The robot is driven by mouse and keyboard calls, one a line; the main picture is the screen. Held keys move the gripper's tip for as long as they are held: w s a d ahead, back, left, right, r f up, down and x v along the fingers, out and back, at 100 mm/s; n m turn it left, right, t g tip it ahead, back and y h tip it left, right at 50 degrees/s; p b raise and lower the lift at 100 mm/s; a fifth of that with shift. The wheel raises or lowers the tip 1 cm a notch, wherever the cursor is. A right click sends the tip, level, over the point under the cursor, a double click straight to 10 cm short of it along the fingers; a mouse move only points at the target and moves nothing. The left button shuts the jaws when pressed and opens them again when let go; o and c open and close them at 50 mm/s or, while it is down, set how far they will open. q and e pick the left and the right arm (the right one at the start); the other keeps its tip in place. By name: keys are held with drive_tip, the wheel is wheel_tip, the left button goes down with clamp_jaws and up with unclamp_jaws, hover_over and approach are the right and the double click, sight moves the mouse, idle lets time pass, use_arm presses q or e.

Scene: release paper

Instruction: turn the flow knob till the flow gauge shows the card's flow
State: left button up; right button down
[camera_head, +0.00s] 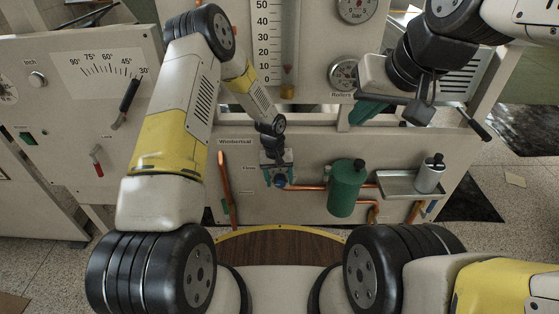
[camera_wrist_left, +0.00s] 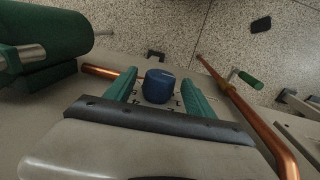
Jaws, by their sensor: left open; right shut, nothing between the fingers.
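The blue flow knob (camera_wrist_left: 158,88) sits on the panel between the green fingers of my left gripper (camera_wrist_left: 160,78), with visible gaps beside it. In the head view the knob (camera_head: 281,181) is just below my left gripper (camera_head: 277,166), which is open and partly hides it. The flow gauge (camera_head: 275,35) is an upright tube with a scale from 0 to 50. A small red float (camera_head: 287,69) is in it, between 0 and 10. I cannot make out a card with a flow value. My right gripper (camera_head: 369,112) is shut and empty, right of the gauge.
A green cylinder (camera_head: 346,188) and copper pipe (camera_head: 305,187) are right of the knob. A copper pipe with a green handle (camera_wrist_left: 250,80) is near my left gripper. Round dials (camera_head: 344,73) are above.

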use_arm(q)
drive_tip(key=c, duration=1.4)
drive_tip(key=shift+o, duration=0.2)
drive_tip(key=shift+d, duration=0.1)
drive_tip(key=shift+d+y, duration=0.3)
drive_tip(key=shift+y, duration=1)
drive_tip(key=shift+d+f+y, duration=0.1)
drive_tip(key=shift+d+y, duration=0.05)
drive_tip(key=shift+y, duration=1.95)
drive_tip(key=o, duration=1.4)
drive_tip(key=shift+c, duration=0.2)
